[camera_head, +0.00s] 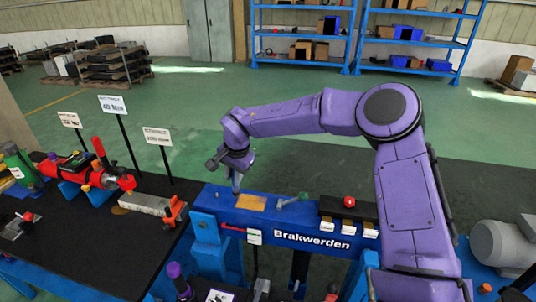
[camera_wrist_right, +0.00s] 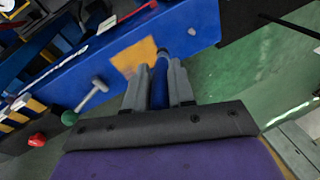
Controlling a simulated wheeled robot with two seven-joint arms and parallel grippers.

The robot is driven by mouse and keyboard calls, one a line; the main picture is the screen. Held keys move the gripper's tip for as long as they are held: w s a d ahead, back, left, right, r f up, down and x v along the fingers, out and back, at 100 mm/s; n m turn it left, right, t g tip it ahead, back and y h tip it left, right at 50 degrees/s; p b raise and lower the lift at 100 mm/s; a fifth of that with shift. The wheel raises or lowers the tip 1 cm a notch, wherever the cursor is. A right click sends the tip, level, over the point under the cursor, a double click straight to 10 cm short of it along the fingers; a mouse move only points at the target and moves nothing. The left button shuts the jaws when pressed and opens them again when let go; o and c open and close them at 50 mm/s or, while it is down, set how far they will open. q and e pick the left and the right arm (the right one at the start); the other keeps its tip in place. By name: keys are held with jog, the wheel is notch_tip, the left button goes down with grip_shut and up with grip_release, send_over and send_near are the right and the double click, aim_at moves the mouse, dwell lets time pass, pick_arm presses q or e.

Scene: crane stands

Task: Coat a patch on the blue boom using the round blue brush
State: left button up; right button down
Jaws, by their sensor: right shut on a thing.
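The blue boom (camera_head: 370,243), lettered "Brakwerden", lies across the middle of the head view. It also fills the upper left of the right wrist view (camera_wrist_right: 185,30). An orange-tan patch (camera_head: 250,202) lies on its top near the left end and shows in the wrist view (camera_wrist_right: 134,56). My right gripper (camera_head: 234,172) is shut on the round blue brush (camera_wrist_right: 160,82), which points down at the boom beside the patch. The brush tip is at the patch's edge in the wrist view; I cannot tell if it touches. My left gripper is not in view.
A grey tool with a green end (camera_head: 292,201) lies on the boom right of the patch. Farther right is a black holder (camera_head: 345,211) with a red ball and white tags. A black-topped bench (camera_head: 85,245) with red parts and sign posts stands left. Blue shelves stand behind.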

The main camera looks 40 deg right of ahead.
jog(key=shift+p+v, duration=0.7)
jog(key=shift+v, duration=0.5)
jog(key=shift+w+r+p, duration=0.2)
jog(key=shift+r+p, duration=0.5)
jog(key=shift+p, duration=0.1)
jog(key=shift+r, duration=0.5)
jog(key=shift+r+p, duration=0.3)
jog(key=shift+r, duration=0.25)
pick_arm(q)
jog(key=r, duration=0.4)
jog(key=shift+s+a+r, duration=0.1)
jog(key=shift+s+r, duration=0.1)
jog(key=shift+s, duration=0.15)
pick_arm(e)
jog(key=shift+f, duration=0.1)
